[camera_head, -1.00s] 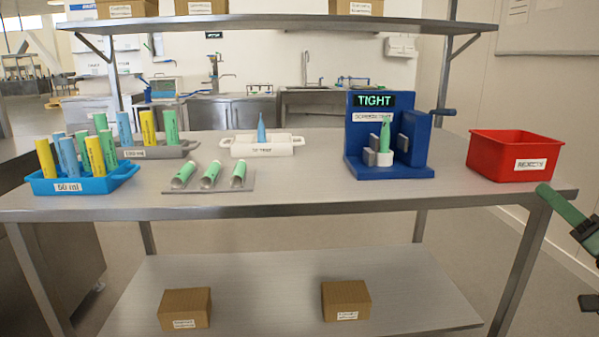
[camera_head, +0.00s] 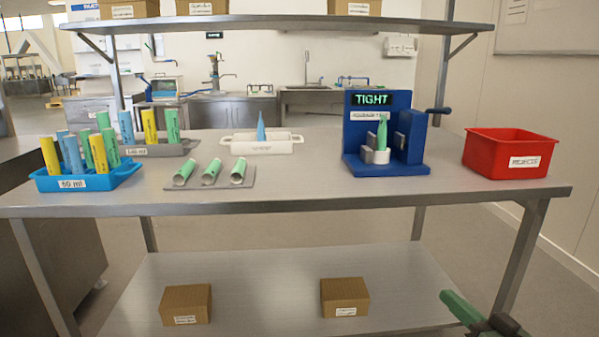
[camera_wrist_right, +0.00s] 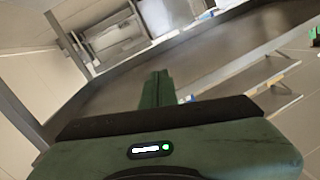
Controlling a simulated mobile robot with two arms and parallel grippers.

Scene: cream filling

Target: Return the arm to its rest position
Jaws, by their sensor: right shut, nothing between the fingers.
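My right gripper (camera_head: 462,306) is green and low at the bottom right of the head view, below the tabletop and in front of the table. Its fingers are together and nothing shows between them. In the right wrist view the shut fingers (camera_wrist_right: 157,90) point toward the tilted table edge and are empty. My left gripper is in neither view.
The steel table (camera_head: 300,195) holds a blue rack (camera_head: 88,182) of tubes, a grey rack, three lying tubes, a white tray (camera_head: 262,146), a blue machine (camera_head: 385,166) reading TIGHT with a green piece, and a red bin (camera_head: 508,154). Two cardboard boxes (camera_head: 186,305) are on the lower shelf.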

